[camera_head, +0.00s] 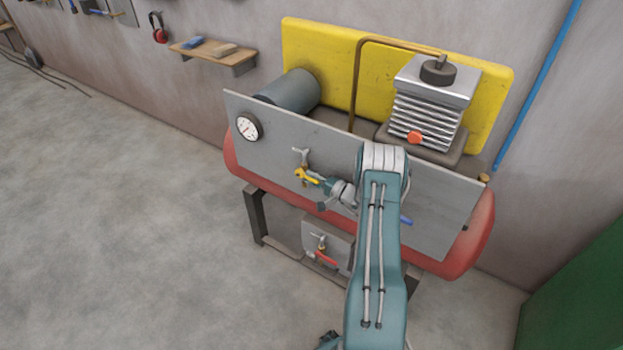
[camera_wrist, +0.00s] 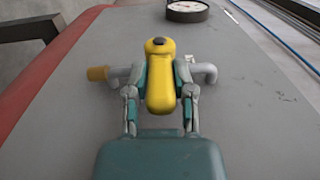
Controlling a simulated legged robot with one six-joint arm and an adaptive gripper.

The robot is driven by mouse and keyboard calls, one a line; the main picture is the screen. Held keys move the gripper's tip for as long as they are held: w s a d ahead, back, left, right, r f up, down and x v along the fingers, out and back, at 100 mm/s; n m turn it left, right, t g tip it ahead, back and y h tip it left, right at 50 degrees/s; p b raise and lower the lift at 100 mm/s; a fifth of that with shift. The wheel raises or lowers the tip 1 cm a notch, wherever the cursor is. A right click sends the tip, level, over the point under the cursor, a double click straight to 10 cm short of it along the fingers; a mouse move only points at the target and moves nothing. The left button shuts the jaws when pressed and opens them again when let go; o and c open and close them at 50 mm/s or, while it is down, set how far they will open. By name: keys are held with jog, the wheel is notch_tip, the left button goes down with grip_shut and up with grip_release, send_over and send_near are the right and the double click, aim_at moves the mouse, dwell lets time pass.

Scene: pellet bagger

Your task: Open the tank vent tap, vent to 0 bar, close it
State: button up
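A tap with a yellow lever (camera_head: 306,176) sits on the grey front panel of the compressor. In the wrist view the yellow lever (camera_wrist: 160,85) points straight toward me, across its grey pipe (camera_wrist: 205,73). My gripper (camera_head: 322,183) is at the lever. In the wrist view my gripper (camera_wrist: 161,85) has its teal pads on both sides of the lever, appearing to touch it. A round white pressure gauge (camera_head: 247,127) is on the panel's left end; its dial (camera_wrist: 187,7) is partly cut off in the wrist view. I cannot read its value.
A second tap with a red lever (camera_head: 325,257) is on a small plate below the red tank (camera_head: 474,240). The finned pump (camera_head: 428,105) and grey motor (camera_head: 290,92) stand behind the panel. Open floor (camera_head: 120,230) lies to the left. A green cabinet (camera_head: 580,290) is at lower right.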

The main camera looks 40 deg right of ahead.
jog(key=o, duration=0.4)
jog(key=shift+s+a+f, duration=0.15)
jog(key=shift+f, duration=0.2)
jog(key=shift+c, duration=0.2)
jog(key=shift+r, duration=0.1)
jog(key=shift+r, duration=0.1)
jog(key=shift+r, duration=0.3)
notch_tip(320, 180, up, 9)
jog(key=shift+r, duration=0.1)
